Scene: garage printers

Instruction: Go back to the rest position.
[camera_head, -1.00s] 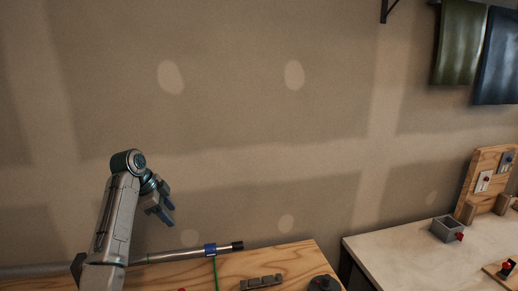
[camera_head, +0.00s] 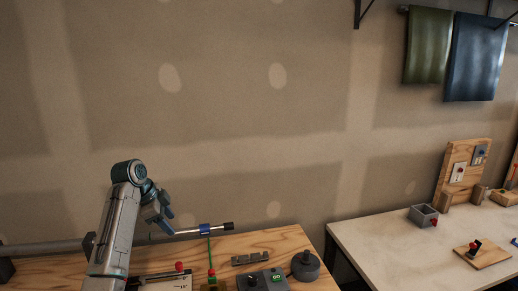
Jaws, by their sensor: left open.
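My left gripper (camera_head: 159,218) is at the end of the grey arm that rises from the lower left. Its blue-tipped fingers point down and are open, with nothing seen between them. It shows in front of the wall, by the end of a metal bar with a blue clamp (camera_head: 205,229) and a dark tip; I cannot tell how far apart they are. My right gripper is not in view.
A wooden table (camera_head: 283,240) holds a grey control box (camera_head: 262,280), a round dark knob-like object (camera_head: 305,266) and a grey block (camera_head: 251,258). A gap separates it from a white-topped table (camera_head: 375,240) with a small grey bin (camera_head: 423,215).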

